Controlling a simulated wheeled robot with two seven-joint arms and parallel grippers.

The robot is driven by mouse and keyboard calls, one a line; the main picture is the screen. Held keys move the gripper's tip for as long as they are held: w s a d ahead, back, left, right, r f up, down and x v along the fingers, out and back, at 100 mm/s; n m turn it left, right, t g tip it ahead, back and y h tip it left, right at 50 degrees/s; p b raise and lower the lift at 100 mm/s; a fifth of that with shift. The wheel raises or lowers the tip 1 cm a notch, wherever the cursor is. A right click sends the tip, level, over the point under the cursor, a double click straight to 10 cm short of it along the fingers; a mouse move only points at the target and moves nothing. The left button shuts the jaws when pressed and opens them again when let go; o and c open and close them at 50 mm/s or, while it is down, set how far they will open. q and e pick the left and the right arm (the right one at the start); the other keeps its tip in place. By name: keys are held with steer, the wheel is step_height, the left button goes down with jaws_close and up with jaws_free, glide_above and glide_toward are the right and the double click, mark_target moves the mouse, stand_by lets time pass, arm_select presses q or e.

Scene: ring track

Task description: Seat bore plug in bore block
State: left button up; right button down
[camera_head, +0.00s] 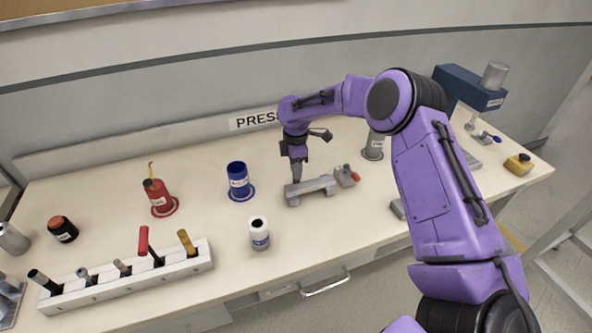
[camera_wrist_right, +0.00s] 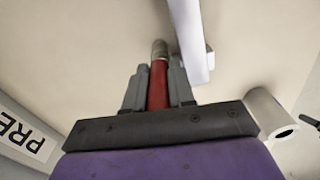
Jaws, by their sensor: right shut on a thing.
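My right gripper (camera_head: 297,168) points down over the left part of a grey bridge-shaped block (camera_head: 318,186), likely the bore block. In the right wrist view my right gripper (camera_wrist_right: 159,92) is shut on a red-handled piece (camera_wrist_right: 158,85) with a metallic end, likely the bore plug. Its end (camera_wrist_right: 159,48) shows close beside a pale bar (camera_wrist_right: 190,40), probably the same block. I cannot tell whether they touch, and no bore shows. My left gripper is not in view.
A small grey fixture with an orange knob (camera_head: 354,176) sits right of the block. Blue (camera_head: 238,182), red (camera_head: 158,193) and white (camera_head: 259,235) containers stand left. A pale rack (camera_head: 130,275) holds several handled tools. A grey cylinder (camera_head: 373,148) stands behind right.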

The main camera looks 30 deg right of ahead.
steer(key=shift+w+r, duration=0.1)
steer(key=shift+r, duration=0.25)
step_height(320, 180, up, 2)
steer(key=shift+r, duration=0.25)
steer(key=s+a+r+b, duration=0.3)
steer(key=s+a+r, duration=0.6)
steer(key=a, duration=0.1)
steer(key=shift+s+a+r, duration=0.15)
steer(key=shift+a+r, duration=0.15)
steer(key=shift+r, duration=0.1)
